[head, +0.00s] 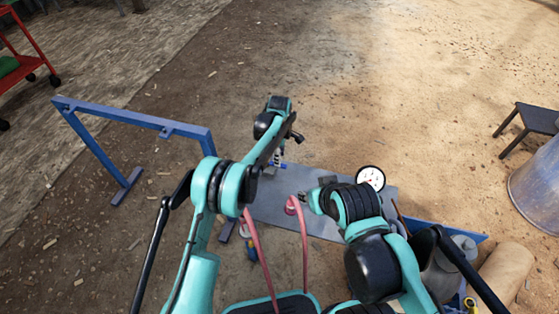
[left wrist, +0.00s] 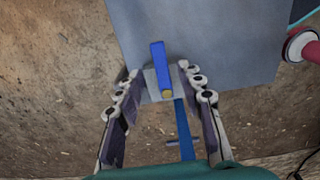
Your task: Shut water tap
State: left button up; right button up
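The water tap shows in the left wrist view as a blue bar handle (left wrist: 158,62) with a yellowish end, at a small grey block by the edge of a grey metal plate (left wrist: 225,45). My left gripper (left wrist: 157,72) is open, with one finger on each side of the handle and visible gaps between. In the head view, my left gripper (head: 277,157) points down at the plate's (head: 322,222) far left end, where a bit of blue (head: 284,165) shows. My right arm bends over the plate's right part; its fingers (head: 311,200) are too unclear to read.
A round white gauge (head: 371,178) stands at the plate's right. Red hoses (head: 304,245) run up to a pink-white fitting (head: 292,205) between my arms. A blue frame (head: 140,118) stands left. A stool (head: 530,120) and metal bucket (head: 538,185) are right. Ground beyond is clear.

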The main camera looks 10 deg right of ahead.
pick_arm(q)
notch_tip(320, 180, up, 9)
jog(key=shift+f, duration=0.2)
dwell(0.3)
jog(key=s+a+r+m+t, duration=0.1)
jog(key=s+a+r+m, duration=0.1)
jog(key=s+a+r, duration=0.35)
jog(key=s+a+r+m+t, duration=0.1)
jog(key=s+a+r+m, duration=0.1)
jog(key=a+r, duration=0.55)
jog(key=s+a+r+m+t, duration=0.1)
jog(key=s+a+r+m, duration=0.15)
jog(key=a+r, duration=0.35)
jog(key=s+a+f+m+t, duration=0.2)
jog(key=s+a+m, duration=0.1)
jog(key=s+a, duration=0.4)
jog(key=s+a+f+m+t, duration=0.2)
jog(key=s+a, duration=0.5)
jog(key=s, duration=0.7)
jog(key=shift+a+f+m, duration=0.25)
jog(key=shift+f+m, duration=0.2)
jog(key=shift+f, duration=0.2)
